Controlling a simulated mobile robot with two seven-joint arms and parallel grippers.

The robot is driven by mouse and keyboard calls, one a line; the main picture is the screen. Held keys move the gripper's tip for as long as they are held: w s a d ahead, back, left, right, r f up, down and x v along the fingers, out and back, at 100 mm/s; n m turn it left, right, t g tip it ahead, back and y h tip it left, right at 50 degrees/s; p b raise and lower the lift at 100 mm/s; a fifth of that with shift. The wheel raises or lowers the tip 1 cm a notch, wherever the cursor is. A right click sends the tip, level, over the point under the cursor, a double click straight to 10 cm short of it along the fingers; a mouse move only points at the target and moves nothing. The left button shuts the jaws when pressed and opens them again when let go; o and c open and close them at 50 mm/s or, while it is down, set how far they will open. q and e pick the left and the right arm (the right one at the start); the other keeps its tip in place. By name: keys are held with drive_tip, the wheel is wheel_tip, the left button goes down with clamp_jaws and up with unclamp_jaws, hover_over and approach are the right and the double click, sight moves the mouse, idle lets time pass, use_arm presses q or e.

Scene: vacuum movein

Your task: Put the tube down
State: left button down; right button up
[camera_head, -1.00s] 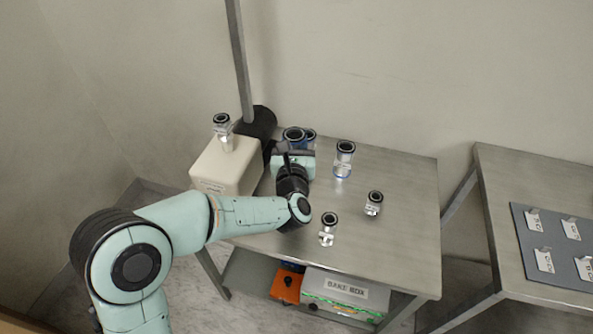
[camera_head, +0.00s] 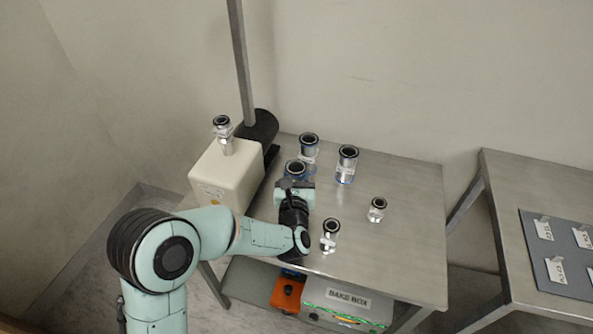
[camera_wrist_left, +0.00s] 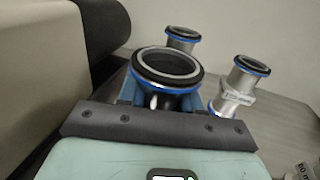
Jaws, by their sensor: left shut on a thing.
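My left gripper (camera_head: 294,183) is shut on a metal tube (camera_head: 296,167) with a dark ring at its open top and a blue band under it. The tube is upright, over the left part of the steel table (camera_head: 400,250). In the left wrist view the held tube (camera_wrist_left: 168,66) stands between the blue fingers (camera_wrist_left: 165,97). Its lower end is hidden, so I cannot tell whether it touches the table. My right gripper is not in view.
Two similar tubes stand close behind (camera_head: 308,150) and to the right (camera_head: 347,165). Smaller fittings stand at the right (camera_head: 377,210) and front (camera_head: 330,235). A cream box (camera_head: 224,180) and black cylinder (camera_head: 262,126) are at the left. The table's right part is largely clear.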

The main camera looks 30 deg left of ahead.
use_arm(q)
drive_tip(key=shift+f, duration=0.1)
drive_tip(key=c, duration=0.8)
unclamp_jaws()
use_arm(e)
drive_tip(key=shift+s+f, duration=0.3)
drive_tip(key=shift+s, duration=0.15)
use_arm(q)
drive_tip(key=v, duration=1.2)
drive_tip(key=shift+p, duration=0.4)
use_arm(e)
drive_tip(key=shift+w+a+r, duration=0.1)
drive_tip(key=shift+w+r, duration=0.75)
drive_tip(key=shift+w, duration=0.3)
